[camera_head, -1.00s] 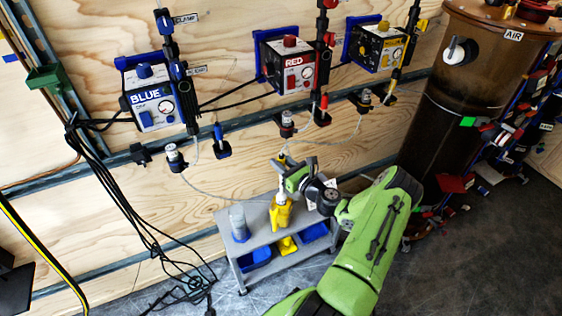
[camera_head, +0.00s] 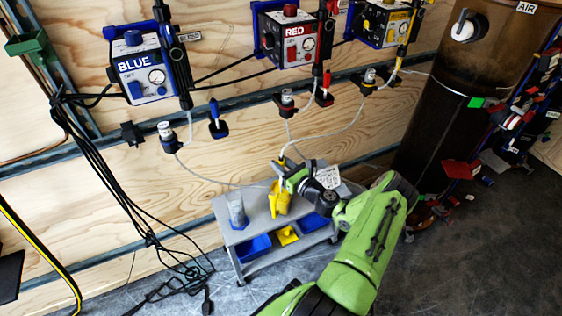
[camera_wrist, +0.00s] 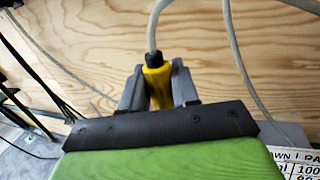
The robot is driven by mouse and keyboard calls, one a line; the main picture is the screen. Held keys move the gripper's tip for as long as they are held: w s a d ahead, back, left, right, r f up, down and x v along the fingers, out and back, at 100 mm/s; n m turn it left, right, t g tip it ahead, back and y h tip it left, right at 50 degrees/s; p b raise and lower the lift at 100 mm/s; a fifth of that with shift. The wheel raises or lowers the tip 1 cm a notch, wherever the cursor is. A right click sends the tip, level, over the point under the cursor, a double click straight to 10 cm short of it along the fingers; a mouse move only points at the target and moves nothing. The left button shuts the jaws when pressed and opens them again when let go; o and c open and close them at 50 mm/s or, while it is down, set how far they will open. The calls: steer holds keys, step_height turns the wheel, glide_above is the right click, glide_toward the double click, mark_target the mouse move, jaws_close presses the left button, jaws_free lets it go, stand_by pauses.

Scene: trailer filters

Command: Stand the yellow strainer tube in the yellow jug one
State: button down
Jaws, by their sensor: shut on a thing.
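The yellow strainer tube (camera_wrist: 158,84), with a black collar and pale hose on top, stands upright between my two grey fingertips in the wrist view. My gripper (camera_wrist: 159,88) is shut on it. The yellow jug (camera_head: 280,203) stands on the grey cart directly below my gripper. The gripper and arm hide part of the jug's top. I cannot tell whether the tube's lower end is inside the jug.
A clear container with a blue base (camera_head: 237,212) stands left of the jug on the grey cart (camera_head: 240,236). Blue bins (camera_head: 254,248) and a yellow bin (camera_head: 287,236) sit below. Hoses hang from the wall near my gripper. A brown tank (camera_head: 445,110) stands right.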

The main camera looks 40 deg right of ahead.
steer(key=shift+f, duration=1.4)
stand_by(0.4)
steer(key=c, duration=0.8)
jaws_free()
steer(key=shift+o, duration=0.2)
steer(key=shift+s, duration=0.1)
steer(key=s+p, duration=0.3)
steer(key=s, duration=1.2)
steer(key=shift+s+a+p, duration=0.2)
steer(key=shift+s+p, duration=0.1)
